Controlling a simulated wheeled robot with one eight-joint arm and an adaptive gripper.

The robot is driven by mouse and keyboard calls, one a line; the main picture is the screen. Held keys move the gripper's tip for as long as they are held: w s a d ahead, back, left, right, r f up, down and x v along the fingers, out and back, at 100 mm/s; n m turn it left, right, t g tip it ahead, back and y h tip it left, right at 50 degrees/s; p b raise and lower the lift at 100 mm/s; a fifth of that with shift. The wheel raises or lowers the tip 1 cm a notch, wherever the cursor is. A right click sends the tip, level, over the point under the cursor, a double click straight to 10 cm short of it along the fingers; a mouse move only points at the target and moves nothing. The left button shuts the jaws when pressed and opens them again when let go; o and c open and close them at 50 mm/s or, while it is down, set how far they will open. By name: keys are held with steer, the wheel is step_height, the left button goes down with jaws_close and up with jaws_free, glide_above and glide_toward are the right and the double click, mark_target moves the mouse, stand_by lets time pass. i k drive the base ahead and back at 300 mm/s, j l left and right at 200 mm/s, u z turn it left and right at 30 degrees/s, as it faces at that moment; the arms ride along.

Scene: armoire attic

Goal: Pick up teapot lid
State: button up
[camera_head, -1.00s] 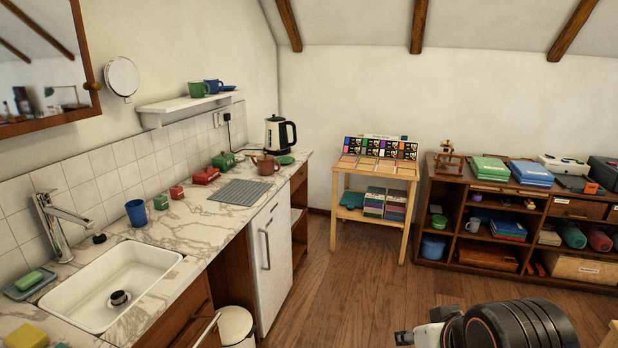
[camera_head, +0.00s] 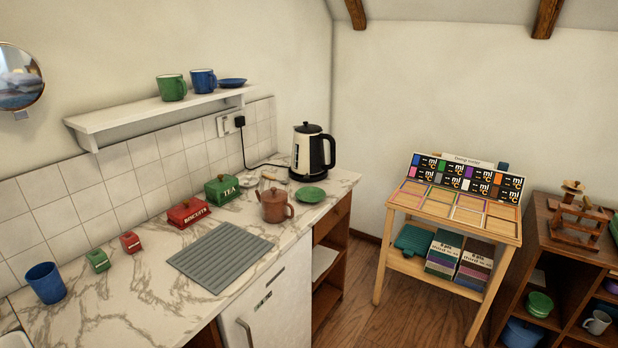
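A brown-red teapot (camera_head: 275,207) stands on the marble counter, behind the far end of the grey ribbed mat. Its lid (camera_head: 272,191) appears to sit on top of the pot, with a small knob. The handle points to the right. My gripper is not in view.
The marble counter (camera_head: 130,292) also holds a grey ribbed mat (camera_head: 220,256), a red biscuit tin (camera_head: 188,213), a green tea tin (camera_head: 222,188), a green saucer (camera_head: 311,194) and a kettle (camera_head: 312,153). A wooden stand (camera_head: 447,236) is at the right.

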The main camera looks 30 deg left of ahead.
mark_target(274, 195)
steer(key=i, duration=2)
steer(key=i+u, duration=0.1)
steer(key=u, duration=0.35)
steer(key=l+u, duration=0.1)
steer(key=u, duration=0.35)
steer(key=i+l+u, duration=0.1)
steer(key=u, duration=0.35)
steer(key=i+l+u, duration=0.1)
steer(key=u, duration=2.1)
